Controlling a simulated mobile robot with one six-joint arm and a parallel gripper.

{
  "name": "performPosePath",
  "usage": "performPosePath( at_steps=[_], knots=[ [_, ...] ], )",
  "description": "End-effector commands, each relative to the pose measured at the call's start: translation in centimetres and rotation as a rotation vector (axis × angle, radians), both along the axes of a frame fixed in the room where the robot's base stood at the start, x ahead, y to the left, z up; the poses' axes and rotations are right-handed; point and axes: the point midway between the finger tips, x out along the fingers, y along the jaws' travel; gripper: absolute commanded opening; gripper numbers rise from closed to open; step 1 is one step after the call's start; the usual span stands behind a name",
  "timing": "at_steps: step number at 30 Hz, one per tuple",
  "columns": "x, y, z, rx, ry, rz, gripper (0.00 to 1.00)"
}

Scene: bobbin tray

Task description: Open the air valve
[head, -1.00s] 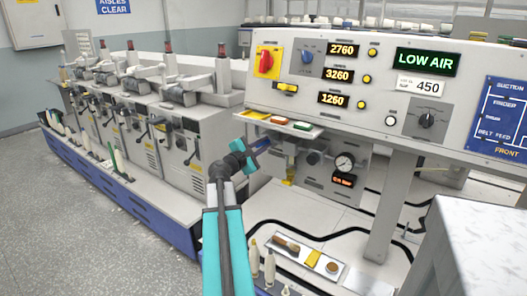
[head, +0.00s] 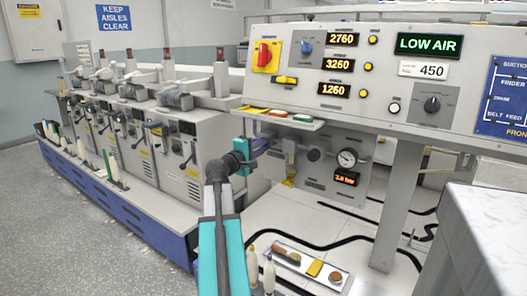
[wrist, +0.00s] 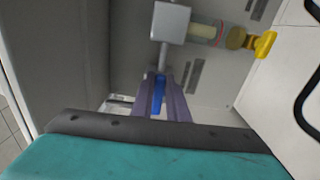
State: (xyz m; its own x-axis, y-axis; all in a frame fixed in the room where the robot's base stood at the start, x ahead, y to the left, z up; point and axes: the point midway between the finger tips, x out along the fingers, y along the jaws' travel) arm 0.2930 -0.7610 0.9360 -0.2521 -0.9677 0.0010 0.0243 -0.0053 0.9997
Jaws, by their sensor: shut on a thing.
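The air valve's blue lever (wrist: 158,92) shows in the wrist view, between the two purple-grey fingers of my gripper (wrist: 161,95), which is shut on it. The lever points away from a grey block (wrist: 171,20) on the grey panel. In the head view my gripper (head: 262,146) is at the left end of the air panel under the console, and it hides the lever. The small red display (head: 346,178) under the gauge appears to read 2.8 bar. The console sign (head: 428,44) reads LOW AIR.
A yellow fitting (wrist: 265,44) sits right of the valve block in the wrist view. A shelf with coloured pieces (head: 278,118) juts out above my gripper. A tray (head: 300,262) and white bobbins stand below on the bench. A console leg (head: 397,205) is to the right.

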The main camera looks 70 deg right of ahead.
Motion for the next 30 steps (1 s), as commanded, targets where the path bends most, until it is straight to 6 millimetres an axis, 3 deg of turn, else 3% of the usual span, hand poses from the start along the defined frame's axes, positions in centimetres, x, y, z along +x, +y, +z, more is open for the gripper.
performPosePath(
  at_steps=[1,18,19,21,30],
  knots=[
    [-0.3,0.13,-0.65,0.004,-0.012,-0.009,0.0],
    [-0.31,0.13,-0.51,-0.003,-0.042,-0.009,0.0],
    [-0.31,0.13,-0.5,-0.003,-0.042,-0.009,0.19],
    [-0.29,0.12,-0.46,-0.004,-0.041,-0.008,0.31],
    [-0.14,0.07,-0.23,-0.007,-0.039,-0.005,0.33]
  ],
)
